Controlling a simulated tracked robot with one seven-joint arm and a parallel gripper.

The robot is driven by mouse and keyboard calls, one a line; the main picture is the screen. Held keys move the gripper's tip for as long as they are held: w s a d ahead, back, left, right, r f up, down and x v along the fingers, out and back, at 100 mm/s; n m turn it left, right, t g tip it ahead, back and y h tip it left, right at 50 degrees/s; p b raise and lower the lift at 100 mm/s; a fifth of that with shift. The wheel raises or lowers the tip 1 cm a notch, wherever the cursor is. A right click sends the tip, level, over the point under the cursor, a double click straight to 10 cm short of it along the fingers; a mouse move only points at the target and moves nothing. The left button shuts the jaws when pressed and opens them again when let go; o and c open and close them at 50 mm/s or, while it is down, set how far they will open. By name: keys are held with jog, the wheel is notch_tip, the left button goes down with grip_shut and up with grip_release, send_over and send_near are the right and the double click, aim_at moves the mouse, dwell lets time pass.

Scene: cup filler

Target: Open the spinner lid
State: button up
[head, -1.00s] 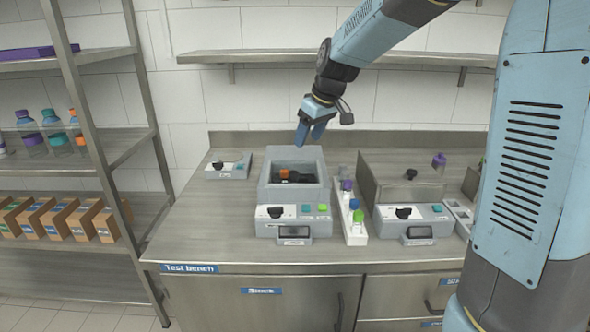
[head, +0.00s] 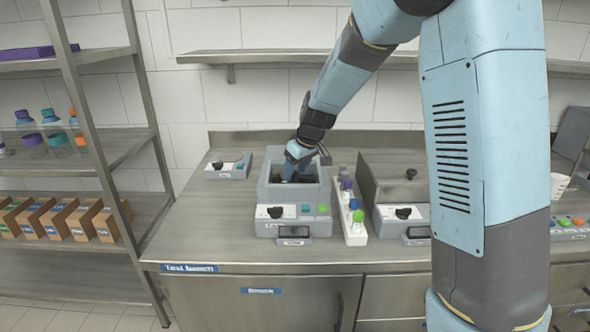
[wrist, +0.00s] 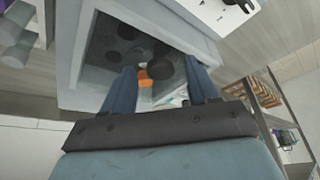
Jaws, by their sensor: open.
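A grey open-topped box unit (head: 265,190) stands on the bench. I cannot tell for certain which unit is the spinner. My gripper (head: 290,175) points down into the box's opening; in the wrist view its blue fingers (wrist: 160,74) are open. Between them show an orange piece (wrist: 143,77) and a dark rounded piece (wrist: 170,68). I see no clear contact. Dark round spots show on the box's floor. To the right, another unit (head: 385,213) has a metal top with a black knob (head: 411,174), partly hidden by my arm.
A narrow white rack (head: 355,236) with colour-capped vials stands close to the right of the box. A small device (head: 228,166) sits behind left. Bare bench (head: 200,220) lies to the left. A wall shelf (head: 260,55) runs above.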

grip_shut()
dwell(0.6)
